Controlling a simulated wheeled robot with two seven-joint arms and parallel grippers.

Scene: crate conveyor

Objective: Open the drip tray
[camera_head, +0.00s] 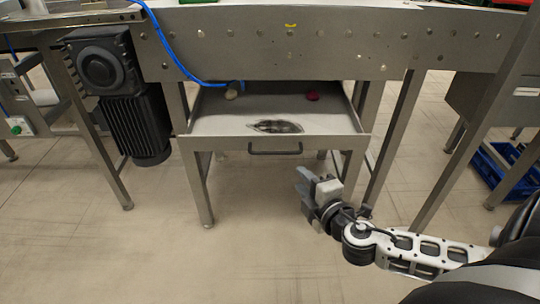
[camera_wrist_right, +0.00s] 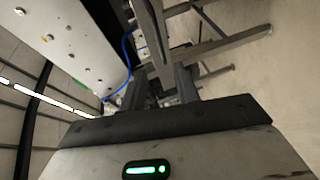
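The drip tray (camera_head: 212,124) is a grey metal drawer under the conveyor. It stands out toward me, with its inside showing. A dark wet patch (camera_head: 276,126) lies on its floor. Its dark bar handle (camera_head: 275,152) is on the front wall. My right gripper (camera_head: 303,182) is below and to the right of the handle, apart from it. In the right wrist view its two fingers (camera_wrist_right: 160,88) are spread with nothing seen between them. My left gripper is not in view.
A red piece (camera_head: 312,96) and a pale piece (camera_head: 231,93) lie at the tray's back. A blue hose (camera_head: 165,45) hangs into it. A black motor (camera_head: 138,125) is at left, a conveyor leg (camera_head: 398,135) at right. The floor in front is clear.

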